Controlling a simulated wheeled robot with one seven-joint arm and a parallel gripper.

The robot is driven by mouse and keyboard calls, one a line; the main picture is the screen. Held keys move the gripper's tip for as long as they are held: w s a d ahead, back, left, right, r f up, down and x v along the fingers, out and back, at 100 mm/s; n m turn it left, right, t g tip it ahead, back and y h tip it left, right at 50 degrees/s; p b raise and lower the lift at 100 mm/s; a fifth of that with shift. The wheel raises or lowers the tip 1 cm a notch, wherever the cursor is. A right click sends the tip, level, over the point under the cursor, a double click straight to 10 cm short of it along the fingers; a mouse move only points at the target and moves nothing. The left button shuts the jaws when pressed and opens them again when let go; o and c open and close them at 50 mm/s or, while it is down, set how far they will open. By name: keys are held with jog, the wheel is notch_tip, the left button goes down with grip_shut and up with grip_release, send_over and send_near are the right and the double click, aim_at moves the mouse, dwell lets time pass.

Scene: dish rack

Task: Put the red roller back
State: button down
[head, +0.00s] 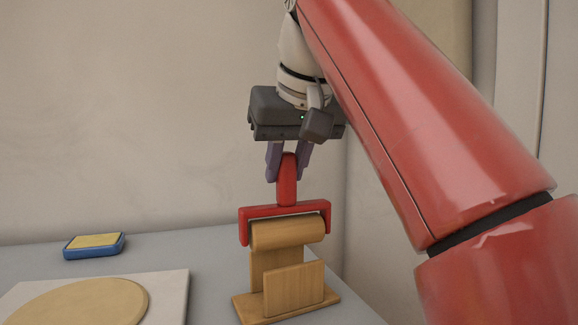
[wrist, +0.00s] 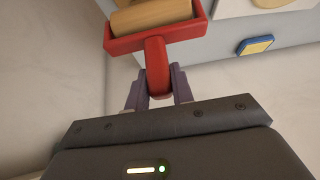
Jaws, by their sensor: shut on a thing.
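The red roller (head: 287,185) has an upright red handle, a red frame and a tan wooden cylinder (head: 288,231). My gripper (head: 288,176) is shut on the upper part of the handle, from above. The roller is upright, its cylinder at the top of a wooden stand (head: 295,287) with two upright boards on a flat base. I cannot tell whether the cylinder touches the stand or hangs just above it. In the wrist view the red handle (wrist: 156,65) runs between the fingers (wrist: 158,92), with part of the wooden cylinder (wrist: 150,15) beyond.
A blue and yellow sponge-like block (head: 94,246) lies on the grey table at the left. A pale board (head: 174,290) with a round tan disc (head: 85,303) lies at the front left. Walls stand behind and to the right. The table between the block and the stand is clear.

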aim_at(289, 207)
dwell(0.3)
jog(key=shift+f+b, duration=2.65)
jog(key=shift+f, duration=0.6)
jog(key=shift+f+b, duration=0.6)
jog(key=shift+f, duration=0.2)
jog(key=c, duration=1.6)
grip_release()
jog(key=shift+o, duration=0.2)
jog(key=shift+o, duration=0.5)
jog(key=shift+r+p, duration=0.2)
jog(key=shift+p, duration=0.15)
